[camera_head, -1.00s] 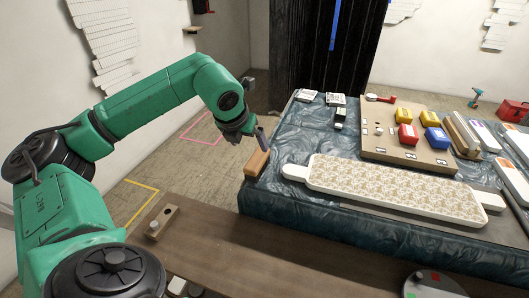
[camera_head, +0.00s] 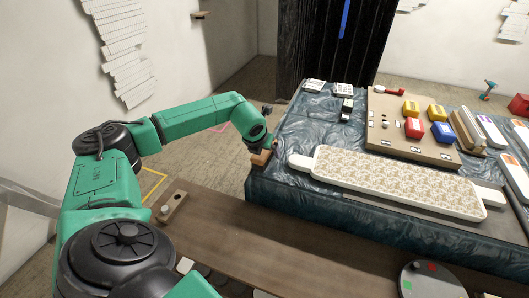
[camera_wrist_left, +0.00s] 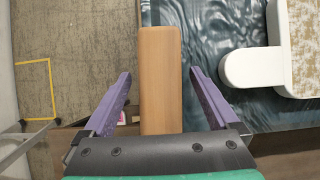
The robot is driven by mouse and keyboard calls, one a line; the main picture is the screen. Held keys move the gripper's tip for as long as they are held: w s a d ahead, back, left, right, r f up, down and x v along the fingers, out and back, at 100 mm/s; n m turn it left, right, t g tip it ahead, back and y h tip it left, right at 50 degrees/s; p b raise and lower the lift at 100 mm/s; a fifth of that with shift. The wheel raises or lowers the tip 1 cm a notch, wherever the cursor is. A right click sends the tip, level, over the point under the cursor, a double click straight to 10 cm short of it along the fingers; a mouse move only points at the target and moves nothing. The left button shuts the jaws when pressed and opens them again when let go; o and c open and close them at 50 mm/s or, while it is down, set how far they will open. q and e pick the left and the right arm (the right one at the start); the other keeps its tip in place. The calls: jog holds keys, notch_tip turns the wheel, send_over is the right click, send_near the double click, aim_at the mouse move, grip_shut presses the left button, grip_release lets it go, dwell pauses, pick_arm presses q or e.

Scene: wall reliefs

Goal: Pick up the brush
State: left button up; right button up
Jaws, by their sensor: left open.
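The brush shows as a plain light-brown wooden block (camera_head: 259,160) at the left edge of the covered table, partly hidden by my left gripper. In the left wrist view the brush (camera_wrist_left: 161,62) lies lengthwise between the two purple fingers; its underside and any bristles are hidden. My left gripper (camera_head: 267,148) is open over the brush, with one finger on each side. In the left wrist view the fingers of the gripper (camera_wrist_left: 160,78) stand apart from it, with a gap on both sides. My right gripper is not in view.
A long white patterned board (camera_head: 395,180) lies right of the brush on the dark, wrinkled table cover (camera_head: 300,120). Behind it is a brown board (camera_head: 385,130) with coloured blocks. A brown bench (camera_head: 225,215) runs along the front. Floor lies open left of the table.

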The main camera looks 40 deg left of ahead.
pick_arm(q)
jog(key=shift+f+b, duration=0.2)
jog(key=shift+b, duration=0.2)
jog(key=shift+c, duration=0.3)
grip_shut()
